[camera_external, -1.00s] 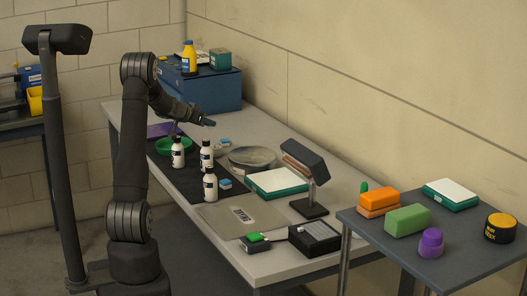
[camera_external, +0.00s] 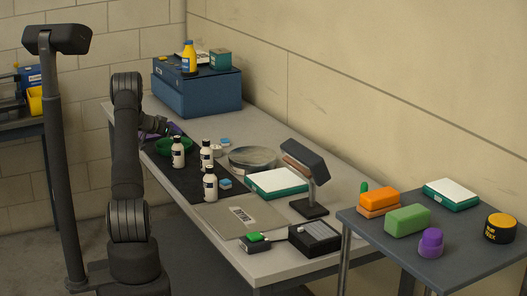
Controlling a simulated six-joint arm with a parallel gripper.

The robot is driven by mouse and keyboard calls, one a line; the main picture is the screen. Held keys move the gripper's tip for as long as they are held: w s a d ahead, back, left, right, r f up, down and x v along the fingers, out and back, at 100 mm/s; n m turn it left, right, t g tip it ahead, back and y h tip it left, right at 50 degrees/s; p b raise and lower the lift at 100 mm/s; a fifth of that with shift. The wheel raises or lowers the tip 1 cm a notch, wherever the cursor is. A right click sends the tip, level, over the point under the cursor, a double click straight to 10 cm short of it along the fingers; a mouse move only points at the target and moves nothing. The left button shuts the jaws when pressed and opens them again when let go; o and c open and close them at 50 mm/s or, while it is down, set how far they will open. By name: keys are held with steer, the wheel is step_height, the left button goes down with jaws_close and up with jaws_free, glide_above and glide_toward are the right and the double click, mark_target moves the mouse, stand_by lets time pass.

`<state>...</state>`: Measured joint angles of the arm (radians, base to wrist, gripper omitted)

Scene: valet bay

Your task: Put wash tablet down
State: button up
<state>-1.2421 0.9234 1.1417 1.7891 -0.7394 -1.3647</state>
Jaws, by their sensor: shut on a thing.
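My gripper (camera_external: 168,129) is at the far left part of the table, above the purple cloth and just behind the green bowl (camera_external: 166,149). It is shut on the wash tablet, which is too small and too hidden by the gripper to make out. Two other small blue-and-white blocks show: one (camera_external: 225,141) lies behind the small white dish, and one (camera_external: 225,183) lies beside the bottles.
Several white bottles with black caps (camera_external: 178,152) stand upright on the dark mat (camera_external: 184,184). A round grey dish (camera_external: 252,157) and a teal-edged white box (camera_external: 277,182) lie to the right. A blue case (camera_external: 196,94) stands behind.

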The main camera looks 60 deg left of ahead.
steer(key=shift+f, duration=2.05)
steer(key=o, duration=1)
steer(key=shift+f, duration=0.15)
steer(key=shift+o, duration=0.2)
steer(key=shift+s+r, duration=0.15)
steer(key=shift+r, duration=0.15)
steer(key=v, duration=1.1)
steer(key=shift+s+d+r, duration=0.1)
steer(key=shift+s, duration=0.2)
